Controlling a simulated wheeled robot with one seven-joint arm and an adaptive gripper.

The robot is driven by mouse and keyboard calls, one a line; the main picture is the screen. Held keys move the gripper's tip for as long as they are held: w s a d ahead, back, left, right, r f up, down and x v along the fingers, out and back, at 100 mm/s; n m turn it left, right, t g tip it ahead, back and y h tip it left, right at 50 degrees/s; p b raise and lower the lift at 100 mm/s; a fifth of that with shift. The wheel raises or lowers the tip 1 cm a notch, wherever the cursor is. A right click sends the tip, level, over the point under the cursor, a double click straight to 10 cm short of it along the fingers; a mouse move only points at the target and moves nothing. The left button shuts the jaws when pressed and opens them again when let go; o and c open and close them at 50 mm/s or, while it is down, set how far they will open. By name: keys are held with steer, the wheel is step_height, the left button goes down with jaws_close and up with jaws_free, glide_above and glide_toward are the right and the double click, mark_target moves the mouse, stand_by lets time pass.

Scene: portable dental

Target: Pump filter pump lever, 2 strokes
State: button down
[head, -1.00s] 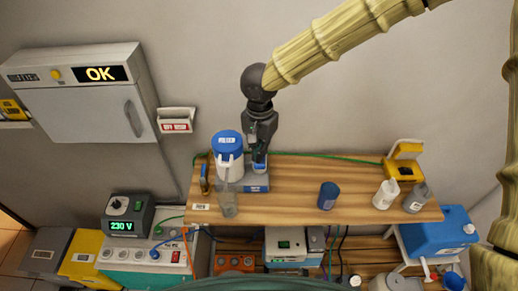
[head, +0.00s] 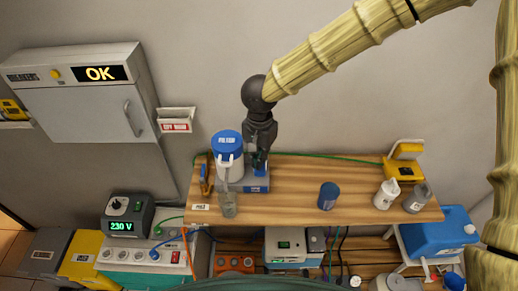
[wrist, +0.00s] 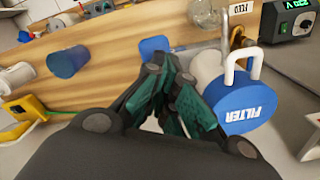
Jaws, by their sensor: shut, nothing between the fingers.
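A blue piece (head: 262,172) beside the body, seemingly the pump lever, shows just beyond my fingertips in the wrist view (wrist: 154,46). My gripper (head: 260,162) points down over it, shut and empty. Whether the fingertips touch it I cannot tell. A glass (head: 229,205) stands in front of the filter.
A blue cup (head: 328,196), a white bottle (head: 386,194) and a grey bottle (head: 417,199) stand right on the bench (head: 290,195). A yellow case (head: 403,160) is behind them. The bench middle has free room.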

steer(key=shift+f, duration=1.3)
steer(key=shift+r+p, duration=0.3)
steer(key=shift+r, duration=3.7)
steer(key=shift+r, duration=0.15)
step_height(320, 180, up, 5)
steer(key=shift+f, duration=0.15)
